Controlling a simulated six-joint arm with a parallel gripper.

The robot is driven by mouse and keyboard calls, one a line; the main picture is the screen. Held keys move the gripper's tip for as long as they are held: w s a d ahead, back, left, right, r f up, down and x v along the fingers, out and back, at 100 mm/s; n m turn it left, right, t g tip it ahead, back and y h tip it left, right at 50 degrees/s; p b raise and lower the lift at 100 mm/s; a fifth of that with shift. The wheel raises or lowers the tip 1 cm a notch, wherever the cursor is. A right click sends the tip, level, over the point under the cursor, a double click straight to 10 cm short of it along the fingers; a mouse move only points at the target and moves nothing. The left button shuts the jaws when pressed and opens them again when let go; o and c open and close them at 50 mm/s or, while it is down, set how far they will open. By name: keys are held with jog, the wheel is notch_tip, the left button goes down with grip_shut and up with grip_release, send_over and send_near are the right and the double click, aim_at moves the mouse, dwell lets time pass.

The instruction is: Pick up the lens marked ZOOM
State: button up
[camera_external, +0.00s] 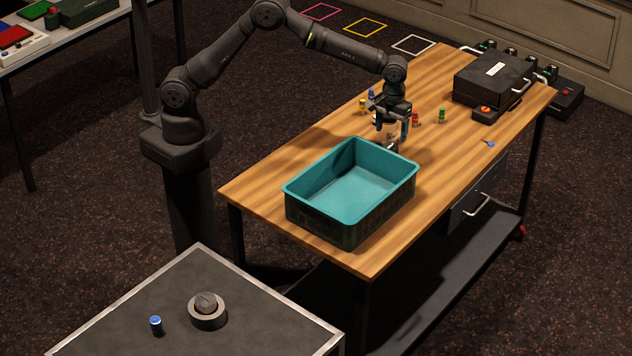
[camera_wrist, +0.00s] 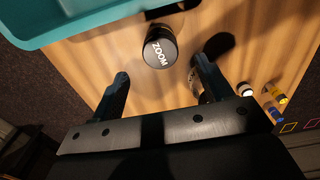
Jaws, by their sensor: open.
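The lens marked ZOOM (camera_wrist: 160,47) is a dark cylinder with white lettering on its top, standing on the wooden table beside the teal bin in the wrist view. My gripper (camera_wrist: 160,70) is open and empty, its fingers pointing down toward the table. The lens shows just beyond the gap between the fingertips, apart from both. In the external view my gripper (camera_external: 391,128) is over the table just behind the bin, and it largely hides what stands beneath it. Another dark object is partly hidden behind the right finger in the wrist view.
The empty teal bin (camera_external: 292,188) stands close to my gripper. Small coloured bottles, including a green one (camera_external: 442,115) and a red one (camera_external: 415,119), stand around it. A black case (camera_external: 493,78) sits at the table's far end. Bare wood lies right of the bin.

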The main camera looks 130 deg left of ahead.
notch_tip(320, 180, down, 10)
jog(key=shift+a+f, duration=0.15)
jog(key=shift+f, duration=0.1)
jog(key=c, duration=1.3)
jog(key=shift+r, duration=0.15)
